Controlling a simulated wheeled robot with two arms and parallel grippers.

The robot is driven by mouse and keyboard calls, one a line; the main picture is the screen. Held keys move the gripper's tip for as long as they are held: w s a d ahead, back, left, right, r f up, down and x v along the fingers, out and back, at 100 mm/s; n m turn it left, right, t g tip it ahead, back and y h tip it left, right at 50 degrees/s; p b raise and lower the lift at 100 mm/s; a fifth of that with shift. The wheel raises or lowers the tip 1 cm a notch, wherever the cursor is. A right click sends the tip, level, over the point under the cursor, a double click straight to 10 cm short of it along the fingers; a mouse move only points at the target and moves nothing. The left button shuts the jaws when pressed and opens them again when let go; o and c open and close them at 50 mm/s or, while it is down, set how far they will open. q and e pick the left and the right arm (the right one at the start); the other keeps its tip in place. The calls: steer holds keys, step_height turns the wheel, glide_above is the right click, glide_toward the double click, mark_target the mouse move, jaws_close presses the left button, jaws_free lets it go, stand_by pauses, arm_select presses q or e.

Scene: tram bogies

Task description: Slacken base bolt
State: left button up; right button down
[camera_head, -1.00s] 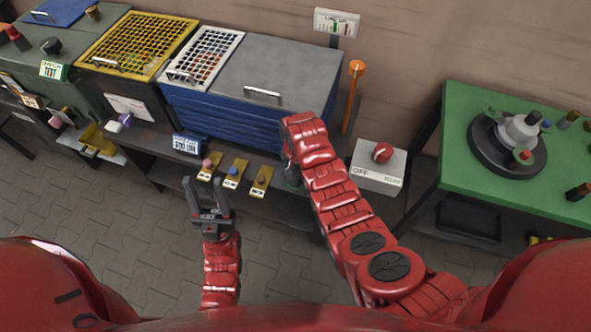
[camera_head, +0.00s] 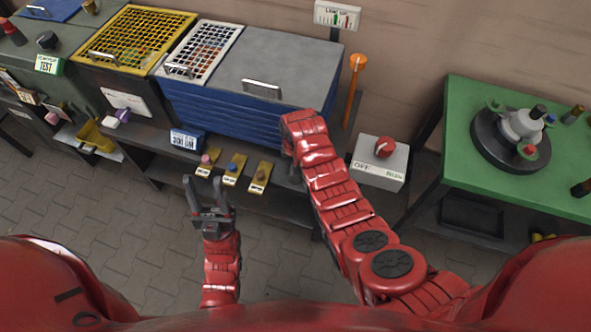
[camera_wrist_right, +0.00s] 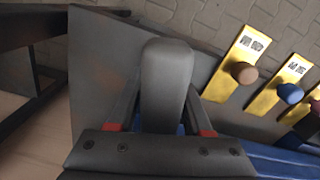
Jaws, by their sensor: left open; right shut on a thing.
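My left gripper (camera_head: 209,188) is open and empty, above the paved floor in front of the dark bench. My right arm reaches to the front of the blue drawer cabinet (camera_head: 225,110); its gripper is mostly hidden behind the arm in the head view. In the right wrist view my right gripper (camera_wrist_right: 165,110) is shut on a dark grey, rounded handle-like piece (camera_wrist_right: 167,70). What the piece belongs to is not clear. I cannot single out a base bolt. A round dark fixture (camera_head: 485,150) with a grey hub and small knobs stands on the green table (camera_head: 460,105).
Several yellow plates with coloured knobs line the bench edge (camera_head: 232,172); some show in the wrist view (camera_wrist_right: 240,65). A grey box with a red switch (camera_head: 385,148) stands between cabinet and green table. An orange-topped rod (camera_head: 352,90) stands beside the cabinet. The left floor is clear.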

steer(key=n+b, duration=0.1)
steer(key=n, duration=0.3)
steer(key=shift+n+b, duration=0.3)
steer(key=shift+n, duration=0.1)
steer(key=n+b, duration=0.1)
steer(key=n, duration=0.4)
steer(key=shift+r, duration=0.15)
steer(key=shift+w+r+p, duration=0.1)
steer(key=shift+r+p, duration=0.2)
steer(key=shift+r, duration=0.6)
steer(key=shift+r+p, duration=0.7)
steer(key=shift+r, duration=1.3)
